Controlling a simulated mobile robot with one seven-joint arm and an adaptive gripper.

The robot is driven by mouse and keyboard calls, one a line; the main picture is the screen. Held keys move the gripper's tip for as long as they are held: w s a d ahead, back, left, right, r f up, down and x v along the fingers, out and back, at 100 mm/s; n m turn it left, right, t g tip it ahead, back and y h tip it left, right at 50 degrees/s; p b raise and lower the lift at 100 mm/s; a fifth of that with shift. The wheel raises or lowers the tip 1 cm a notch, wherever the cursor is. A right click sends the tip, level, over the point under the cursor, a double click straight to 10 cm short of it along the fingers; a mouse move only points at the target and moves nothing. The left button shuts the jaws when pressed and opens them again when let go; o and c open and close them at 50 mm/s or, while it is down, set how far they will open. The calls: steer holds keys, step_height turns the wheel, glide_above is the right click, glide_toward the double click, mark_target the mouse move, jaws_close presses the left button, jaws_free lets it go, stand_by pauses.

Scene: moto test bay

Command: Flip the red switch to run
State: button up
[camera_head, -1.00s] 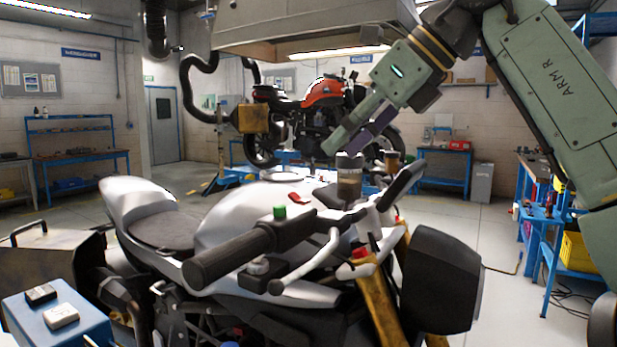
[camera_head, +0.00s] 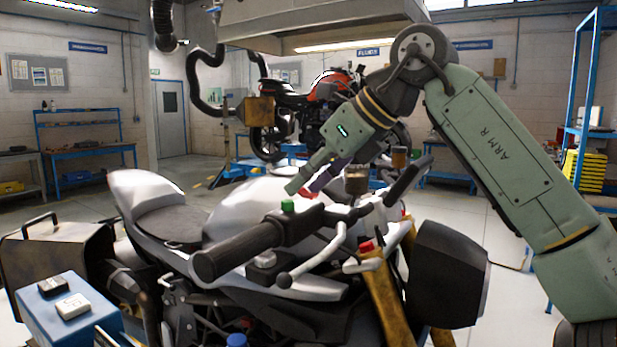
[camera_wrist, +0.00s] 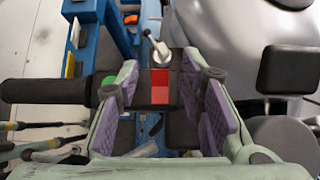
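The red switch (camera_wrist: 160,85) sits on the black handlebar housing, between my finger pads in the wrist view. It looks split into a darker and a brighter red half; its exact position is hard to tell. In the head view the red switch (camera_head: 312,194) shows only partly, close by my fingertips. A green button (camera_head: 288,206) is on the same housing beside the grip; it also shows in the wrist view (camera_wrist: 110,80). My gripper (camera_head: 305,187) is open, its fingers spread either side of the switch. I cannot tell whether they touch the housing.
The black handlebar grip (camera_head: 235,250) extends to the near left. A brown-capped reservoir (camera_head: 357,180) and the far bar stand close to my gripper. A blue box (camera_head: 65,310) is at lower left.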

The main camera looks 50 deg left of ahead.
jaws_close()
stand_by(0.3)
steer(key=shift+s+a+r+t+h, duration=0.15)
steer(key=shift+a+t+h, duration=0.25)
steer(key=shift+h, duration=0.6)
steer(key=shift+a+h, duration=0.1)
steer(key=shift+h, duration=0.8)
jaws_free()
